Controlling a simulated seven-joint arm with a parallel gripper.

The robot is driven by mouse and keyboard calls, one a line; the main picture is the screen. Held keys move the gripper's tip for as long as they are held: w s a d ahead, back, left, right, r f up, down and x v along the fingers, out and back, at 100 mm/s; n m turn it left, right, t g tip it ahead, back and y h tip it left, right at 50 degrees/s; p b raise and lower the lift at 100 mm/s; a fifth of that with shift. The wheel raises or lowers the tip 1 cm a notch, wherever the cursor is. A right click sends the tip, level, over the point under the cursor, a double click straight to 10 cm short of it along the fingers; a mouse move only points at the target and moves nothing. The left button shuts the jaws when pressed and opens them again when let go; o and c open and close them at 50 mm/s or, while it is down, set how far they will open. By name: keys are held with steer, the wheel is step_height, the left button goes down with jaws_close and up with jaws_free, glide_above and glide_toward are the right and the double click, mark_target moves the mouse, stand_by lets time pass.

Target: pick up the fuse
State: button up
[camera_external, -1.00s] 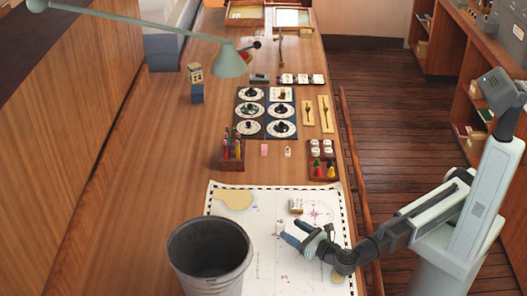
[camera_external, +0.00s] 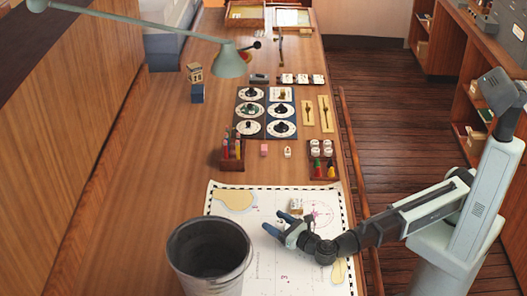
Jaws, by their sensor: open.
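A small white-and-tan piece (camera_external: 296,203), which looks like the fuse though it is too small to be sure, lies on the white chart (camera_external: 240,225). It sits just beyond my gripper (camera_external: 277,222) in the external view, close to the farther finger. My gripper is low over the chart, with its dark blue fingers apart and pointing left. Whether a finger touches the piece cannot be told. The space between the fingertips is small and partly hidden.
A grey bucket (camera_external: 210,247) stands left of my gripper. Beyond the chart are a pen holder (camera_external: 232,163), a pink block (camera_external: 264,149), a small white piece (camera_external: 287,152) and a tray with coloured pieces (camera_external: 323,174). A lamp (camera_external: 228,62) overhangs the desk.

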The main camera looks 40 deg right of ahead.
steer(key=c, duration=1)
steer(key=shift+c, duration=0.2)
